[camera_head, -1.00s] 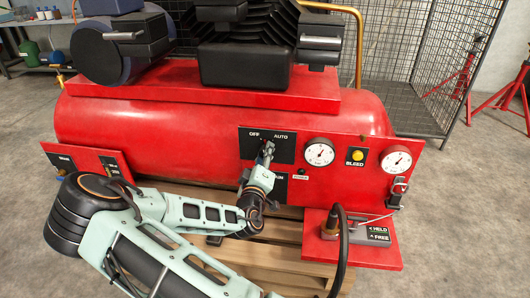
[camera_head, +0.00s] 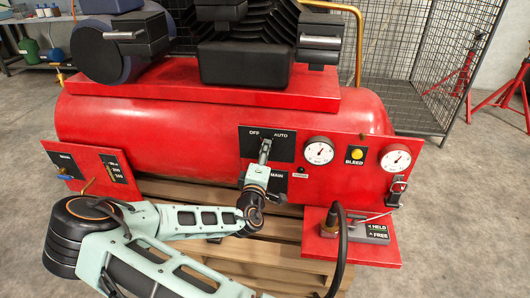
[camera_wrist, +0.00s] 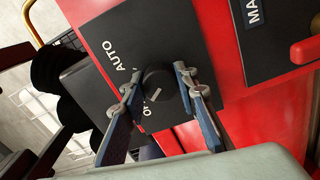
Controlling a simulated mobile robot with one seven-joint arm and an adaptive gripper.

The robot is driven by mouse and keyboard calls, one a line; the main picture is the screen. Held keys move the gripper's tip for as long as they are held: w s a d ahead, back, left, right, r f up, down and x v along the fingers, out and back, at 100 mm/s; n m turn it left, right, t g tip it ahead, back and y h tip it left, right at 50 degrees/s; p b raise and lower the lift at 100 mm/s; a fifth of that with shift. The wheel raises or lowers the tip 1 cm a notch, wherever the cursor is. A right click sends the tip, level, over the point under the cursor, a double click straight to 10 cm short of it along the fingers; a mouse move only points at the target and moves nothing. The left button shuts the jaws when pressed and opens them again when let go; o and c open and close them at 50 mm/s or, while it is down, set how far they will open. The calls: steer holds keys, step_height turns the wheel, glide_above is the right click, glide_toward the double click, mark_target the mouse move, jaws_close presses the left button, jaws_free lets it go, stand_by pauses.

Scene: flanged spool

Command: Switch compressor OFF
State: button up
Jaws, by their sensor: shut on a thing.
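The compressor is a long red tank (camera_head: 200,135) with black motor parts on top. Its black switch panel (camera_head: 285,147), labelled OFF on the left and AUTO on the right, is on the front. In the wrist view, the round black knob (camera_wrist: 158,84) carries a short pale mark and sits on the panel between the AUTO label (camera_wrist: 115,55) and the partly covered OFF label. My gripper (camera_head: 265,147) is at this panel. In the wrist view, its two fingers (camera_wrist: 157,83) lie on either side of the knob, shut on it. The knob is hidden in the head view.
Two gauges (camera_head: 319,151) and a yellow BLEED button (camera_head: 357,154) are to the right. A MAIN panel (camera_head: 277,181) is just below. A red shelf with a HELD/FREE plate (camera_head: 377,233) juts out at lower right, with a dark hose before it.

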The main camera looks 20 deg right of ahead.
steer(key=o, duration=1.2)
steer(key=shift+c, duration=0.2)
steer(key=v, duration=1.2)
